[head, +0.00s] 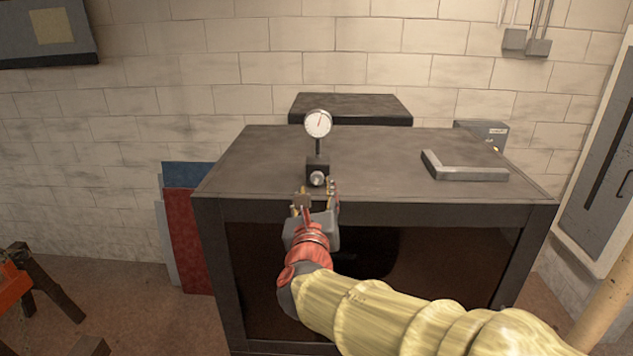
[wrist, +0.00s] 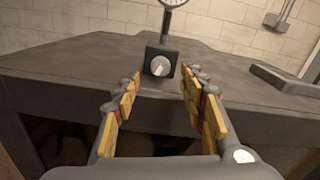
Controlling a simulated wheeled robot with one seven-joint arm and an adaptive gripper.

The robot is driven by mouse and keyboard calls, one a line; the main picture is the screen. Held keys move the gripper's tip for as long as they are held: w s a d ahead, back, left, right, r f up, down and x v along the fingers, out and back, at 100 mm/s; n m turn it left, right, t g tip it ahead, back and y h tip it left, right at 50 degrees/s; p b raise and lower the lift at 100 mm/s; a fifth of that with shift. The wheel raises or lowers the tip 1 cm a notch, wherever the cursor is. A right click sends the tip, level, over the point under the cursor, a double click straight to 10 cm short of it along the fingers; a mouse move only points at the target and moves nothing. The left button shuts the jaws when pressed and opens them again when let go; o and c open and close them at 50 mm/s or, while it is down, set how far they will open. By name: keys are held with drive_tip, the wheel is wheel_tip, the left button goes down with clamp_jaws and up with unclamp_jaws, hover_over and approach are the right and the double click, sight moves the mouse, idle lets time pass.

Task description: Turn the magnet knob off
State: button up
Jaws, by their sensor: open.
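The magnet knob (head: 317,179) is a light round knob on the front face of a dark magnetic base (head: 317,164). The base stands near the front edge of the bench top and carries a post with a white dial gauge (head: 318,123). In the wrist view the knob (wrist: 159,67) shows a pale bar-shaped grip, tilted, on the dark block. My gripper (head: 316,190) is open and empty, just in front of the bench edge. In the wrist view its yellow-padded fingers (wrist: 160,90) stand to either side, with the knob beyond them and between them, apart from both.
The dark bench (head: 390,165) has a metal square (head: 470,173) on its right side, and a grey box (head: 482,132) is behind it. A dark block (head: 350,108) stands at the back. Red and blue panels (head: 190,225) lean at the left. The bench top around the base is clear.

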sight(317, 179)
drive_tip(key=shift+w+d+p, duration=0.1)
drive_tip(key=shift+w+p, duration=0.3)
drive_tip(key=shift+w, duration=1.75)
clamp_jaws()
